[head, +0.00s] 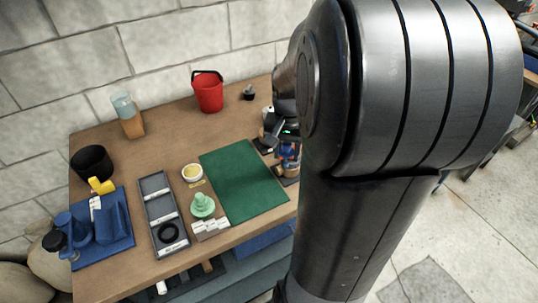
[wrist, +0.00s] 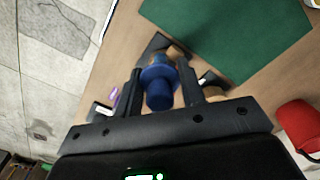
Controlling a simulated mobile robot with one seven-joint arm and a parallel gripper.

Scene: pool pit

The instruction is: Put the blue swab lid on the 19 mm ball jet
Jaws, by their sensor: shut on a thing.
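The blue swab lid (wrist: 159,97), a round knob on a wider disc, is between the two fingers of my gripper (wrist: 160,88) in the wrist view. My gripper is shut on it. Beyond and partly behind the lid are a brown wooden piece (wrist: 177,53) and dark bases; I cannot tell whether the lid touches them. In the head view my gripper (head: 281,140) is at the right end of the table, and blue (head: 289,151) shows just below it above a brownish stand. The 19 mm ball jet is not clearly identifiable; the lid, fingers and arm hide much there.
A green mat (head: 243,180) lies clear beside the gripper. A red bucket (head: 208,92) stands at the back. A grey tray (head: 155,190), a pale green stepped piece (head: 203,205), a yellow-topped tub (head: 193,173) and a blue mat (head: 120,245) are farther left.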

